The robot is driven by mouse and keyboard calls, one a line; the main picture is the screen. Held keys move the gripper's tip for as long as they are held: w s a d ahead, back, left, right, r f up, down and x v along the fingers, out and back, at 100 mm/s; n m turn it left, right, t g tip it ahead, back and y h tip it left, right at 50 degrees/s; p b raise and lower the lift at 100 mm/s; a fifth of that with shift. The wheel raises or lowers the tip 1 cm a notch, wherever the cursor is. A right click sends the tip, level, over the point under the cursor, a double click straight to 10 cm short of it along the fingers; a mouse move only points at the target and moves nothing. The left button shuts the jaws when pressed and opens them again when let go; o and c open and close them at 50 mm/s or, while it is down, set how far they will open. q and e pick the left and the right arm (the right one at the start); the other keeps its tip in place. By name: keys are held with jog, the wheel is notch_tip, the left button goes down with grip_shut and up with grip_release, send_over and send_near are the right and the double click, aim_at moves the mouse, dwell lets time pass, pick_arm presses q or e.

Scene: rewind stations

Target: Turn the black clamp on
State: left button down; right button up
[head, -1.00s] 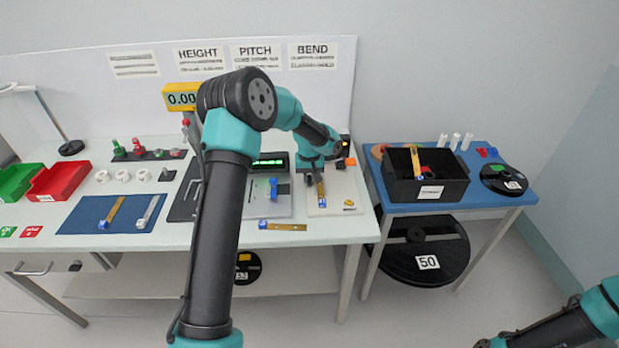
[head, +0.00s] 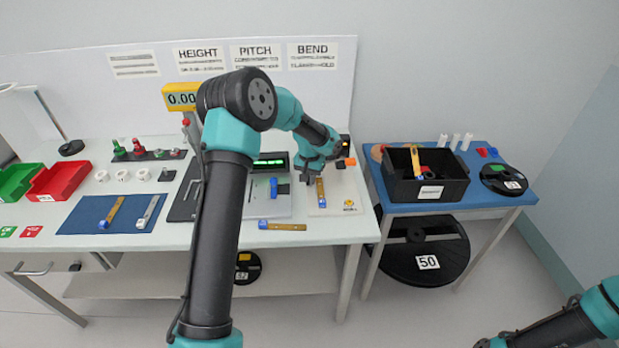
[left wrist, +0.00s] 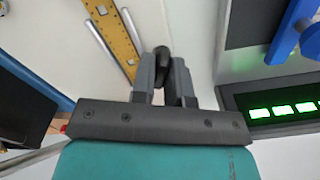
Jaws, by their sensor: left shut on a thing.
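My left gripper (head: 308,178) is over the white plate (head: 345,188) at the right end of the bench. In the left wrist view its fingers (left wrist: 163,75) are shut on a small black part, the black clamp (left wrist: 162,58), whose rounded top shows between the tips. In the head view the clamp is hidden by the gripper. A brass strip (head: 320,188) with a blue end lies on the plate beside the fingers; it also shows in the left wrist view (left wrist: 115,40). Only links of my right arm show at the lower right.
A grey device with a blue knob (head: 274,186) and green-lit display (head: 268,162) stands close left of the gripper. Another strip (head: 284,226) lies at the bench's front edge. A black bin (head: 405,185) stands on the blue side table (head: 470,204), beyond a gap.

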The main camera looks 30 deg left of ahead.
pick_arm(q)
jog(key=m, duration=1.1)
jog(key=shift+m, duration=0.3)
dwell(0.3)
jog(key=c, duration=1.1)
grip_release()
jog(key=shift+r, duration=0.1)
notch_tip(320, 180, up, 17)
jog(key=shift+r, duration=0.15)
